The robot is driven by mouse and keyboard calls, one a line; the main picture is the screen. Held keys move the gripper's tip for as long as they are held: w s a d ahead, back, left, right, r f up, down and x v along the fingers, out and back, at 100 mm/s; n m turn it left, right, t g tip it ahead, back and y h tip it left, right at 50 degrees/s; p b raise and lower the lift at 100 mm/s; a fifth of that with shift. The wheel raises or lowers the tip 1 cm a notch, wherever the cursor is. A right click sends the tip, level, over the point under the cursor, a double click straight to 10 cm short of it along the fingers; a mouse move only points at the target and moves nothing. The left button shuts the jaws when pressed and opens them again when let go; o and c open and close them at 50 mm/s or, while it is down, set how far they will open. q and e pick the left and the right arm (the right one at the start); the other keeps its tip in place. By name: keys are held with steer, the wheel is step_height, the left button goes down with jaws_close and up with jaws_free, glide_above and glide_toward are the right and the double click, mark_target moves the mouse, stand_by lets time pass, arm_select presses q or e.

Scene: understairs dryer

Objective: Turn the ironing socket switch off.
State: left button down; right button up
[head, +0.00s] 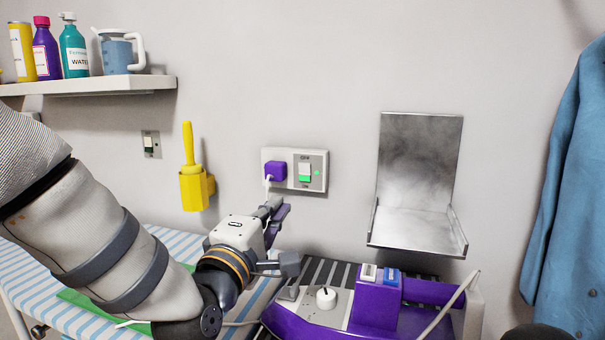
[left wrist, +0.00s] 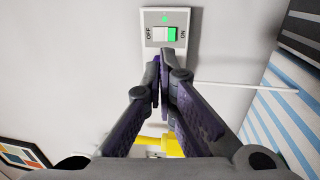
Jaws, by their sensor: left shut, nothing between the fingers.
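The ironing socket (head: 321,184) is a pale double wall plate with a purple plug (head: 275,170) in its left half. Its right half holds a white rocker switch (head: 305,171), marked OFF above and ON below, with green showing at the ON end and a green light beside it. In the left wrist view the rocker (left wrist: 160,34) appears sideways, green towards ON. My left gripper (head: 281,208) is shut and empty, just below and in front of the plate. In the left wrist view its fingertips (left wrist: 163,62) point at the rocker's edge; I cannot tell whether they touch.
A second small wall switch (head: 151,144) and a yellow holder (head: 196,188) are to the left. A metal wall rest (head: 418,180) is to the right. Below are a striped ironing board (head: 180,239) and a purple appliance (head: 378,305). A blue garment hangs far right.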

mark_target(304, 168)
arm_select(q)
steer(key=b+x, duration=0.1)
steer(key=x, duration=1.2)
steer(key=shift+f, duration=0.15)
steer(key=shift+w+d, duration=0.15)
steer(key=shift+w, duration=0.3)
steer(key=shift+r, duration=0.25)
arm_select(e)
steer(key=shift+s+f+g, duration=0.3)
steer(key=shift+s+f, duration=0.4)
steer(key=shift+f, duration=0.15)
arm_select(q)
steer(key=shift+w, duration=0.1)
steer(key=shift+w+r, duration=0.25)
steer(key=shift+w, duration=0.05)
steer(key=shift+s, duration=0.2)
steer(key=shift+w+f, duration=0.1)
steer(key=shift+d, duration=0.1)
arm_select(e)
steer(key=shift+a+r, duration=0.1)
